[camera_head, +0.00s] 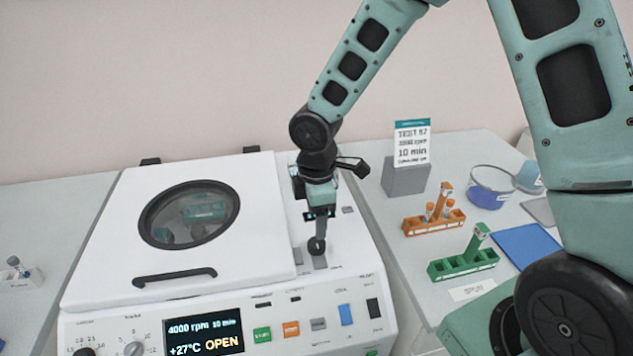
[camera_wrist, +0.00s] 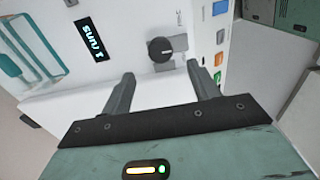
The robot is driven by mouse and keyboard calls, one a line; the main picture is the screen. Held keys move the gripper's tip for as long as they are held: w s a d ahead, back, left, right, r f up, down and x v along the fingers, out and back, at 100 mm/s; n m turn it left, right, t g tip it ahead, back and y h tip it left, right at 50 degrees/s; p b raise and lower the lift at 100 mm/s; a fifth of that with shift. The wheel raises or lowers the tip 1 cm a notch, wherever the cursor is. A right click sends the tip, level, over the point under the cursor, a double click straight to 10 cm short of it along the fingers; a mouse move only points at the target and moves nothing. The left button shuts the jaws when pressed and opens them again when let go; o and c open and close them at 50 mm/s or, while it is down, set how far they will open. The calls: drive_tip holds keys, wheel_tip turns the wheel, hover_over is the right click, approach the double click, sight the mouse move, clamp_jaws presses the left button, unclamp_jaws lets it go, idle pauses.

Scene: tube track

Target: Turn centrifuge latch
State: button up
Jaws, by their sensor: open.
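The white centrifuge (camera_head: 278,290) stands on the bench, its lid (camera_head: 115,235) with a round window lying down over the top. Its display (camera_head: 203,332) reads "4000 rpm 10 min", "+27°C" and "OPEN". The latch is a round dark knob (camera_head: 317,245) on the top, right of the lid; it also shows in the wrist view (camera_wrist: 161,50) beside a grey plate. My gripper (camera_head: 318,232) points down over the latch. In the wrist view my gripper (camera_wrist: 162,72) is open, its two fingers apart with the knob beyond the gap between the tips. I cannot tell whether either finger touches it.
Right of the centrifuge are an orange tube rack (camera_head: 434,222), a green rack (camera_head: 463,264), a grey block with a card (camera_head: 405,178), a clear-and-blue bowl (camera_head: 488,190) and a blue mat (camera_head: 526,246). The lid handle (camera_head: 174,278) stands out at the front.

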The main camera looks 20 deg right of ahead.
wheel_tip(320, 180, up, 10)
drive_tip(key=shift+f, duration=0.2)
idle(0.4)
drive_tip(key=s+a+m+b, duration=0.2)
drive_tip(key=s+a+m, duration=0.1)
drive_tip(key=s, duration=0.8)
drive_tip(key=s+a+f+m+b, duration=0.1)
drive_tip(key=s+m, duration=0.4)
drive_tip(key=s, duration=0.6)
drive_tip(key=shift+s+a+f+y+b, duration=0.2)
drive_tip(key=shift+a+y+b, duration=0.1)
drive_tip(key=shift+a+b, duration=0.7)
drive_tip(key=shift+a, duration=0.1)
